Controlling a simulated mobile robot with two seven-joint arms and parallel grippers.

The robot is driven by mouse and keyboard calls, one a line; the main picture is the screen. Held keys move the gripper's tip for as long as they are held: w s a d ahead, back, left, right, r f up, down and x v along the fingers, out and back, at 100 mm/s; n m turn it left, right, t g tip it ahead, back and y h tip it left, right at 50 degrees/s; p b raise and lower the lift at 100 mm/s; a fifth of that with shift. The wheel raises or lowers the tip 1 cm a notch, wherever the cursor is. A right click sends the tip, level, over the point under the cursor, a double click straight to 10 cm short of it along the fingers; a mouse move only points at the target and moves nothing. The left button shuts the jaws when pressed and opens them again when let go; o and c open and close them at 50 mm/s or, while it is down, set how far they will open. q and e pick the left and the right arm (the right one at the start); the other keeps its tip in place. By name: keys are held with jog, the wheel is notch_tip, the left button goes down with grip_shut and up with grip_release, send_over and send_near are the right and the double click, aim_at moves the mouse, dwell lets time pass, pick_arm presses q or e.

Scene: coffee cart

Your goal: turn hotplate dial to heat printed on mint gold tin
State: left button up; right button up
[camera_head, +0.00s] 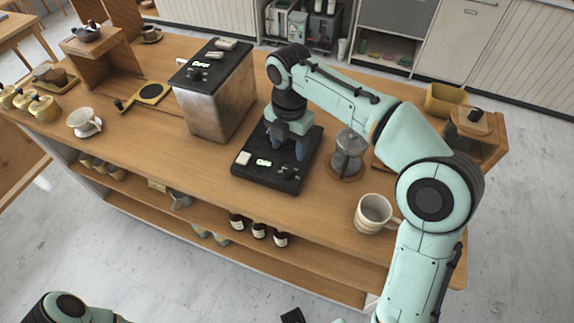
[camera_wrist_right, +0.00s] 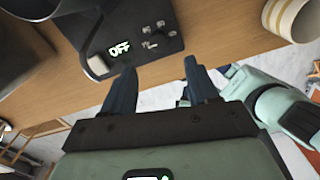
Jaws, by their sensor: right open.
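The black hotplate (camera_head: 262,178) lies on the cart top, in front of the steel machine. Its display (camera_wrist_right: 119,48) reads OFF in the right wrist view. Small dark and silver controls (camera_wrist_right: 155,38) sit beside the display; they look like the dial, but its marks are too small to read. My right gripper (camera_head: 286,150) points down over the hotplate. Its two fingers (camera_wrist_right: 158,70) are apart and empty, a little short of the controls in the wrist view. Several gold tins (camera_head: 43,107) stand at the far left; their print is unreadable. My left gripper is out of view.
A pale block (camera_head: 243,158) sits on the hotplate's left front corner. A glass and metal pot (camera_head: 348,150) stands close on its right, a striped mug (camera_head: 373,213) at the front right. The steel machine (camera_head: 215,100) is behind left. Bare wood lies in front.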

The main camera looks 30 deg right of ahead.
aim_at(288, 169)
notch_tip(288, 169, down, 9)
jog(key=shift+w+f+b, duration=0.15)
jog(key=shift+b, duration=0.65)
jog(key=c, duration=1)
